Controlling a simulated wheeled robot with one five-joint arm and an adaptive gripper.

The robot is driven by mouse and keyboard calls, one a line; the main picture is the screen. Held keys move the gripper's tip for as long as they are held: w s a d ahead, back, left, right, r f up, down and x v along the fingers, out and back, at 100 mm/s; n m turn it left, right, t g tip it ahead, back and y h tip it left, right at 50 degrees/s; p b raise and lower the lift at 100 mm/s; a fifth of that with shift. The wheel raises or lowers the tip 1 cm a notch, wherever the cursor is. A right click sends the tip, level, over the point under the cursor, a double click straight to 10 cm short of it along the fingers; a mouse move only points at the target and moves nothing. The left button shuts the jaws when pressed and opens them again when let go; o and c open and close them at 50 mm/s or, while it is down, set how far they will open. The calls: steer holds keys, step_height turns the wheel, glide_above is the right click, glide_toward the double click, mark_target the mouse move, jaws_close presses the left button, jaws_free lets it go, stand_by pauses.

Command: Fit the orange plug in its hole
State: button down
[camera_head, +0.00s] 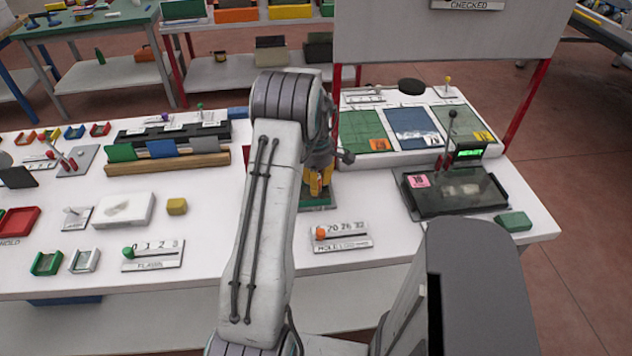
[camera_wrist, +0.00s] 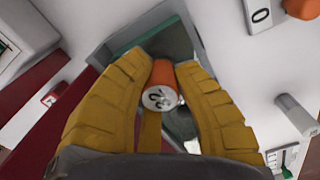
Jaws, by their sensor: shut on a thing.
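My gripper (camera_wrist: 165,95) has yellow fingers and is shut on the orange plug (camera_wrist: 165,79), a short cylinder with a white numbered end face in the wrist view. In the head view my gripper (camera_head: 318,185) points down over a greenish plate (camera_head: 319,206) on the white table, and my arm hides much of that spot. The green plate (camera_wrist: 124,46) also shows around the fingers in the wrist view. The hole cannot be made out for sure, because the fingers and plug cover the area below.
A gauge marked HOLE (camera_head: 343,240) with an orange knob (camera_head: 321,233) lies in front of the gripper. A dark fixture with a lever (camera_head: 452,192) stands at right, near a green block (camera_head: 513,221). A FLAWS gauge (camera_head: 152,255) and a yellow block (camera_head: 177,206) are at left.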

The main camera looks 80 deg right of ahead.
steer(key=shift+f, duration=0.1)
steer(key=c, duration=1.1)
jaws_free()
step_height(320, 180, up, 12)
steer(key=shift+r, duration=0.2)
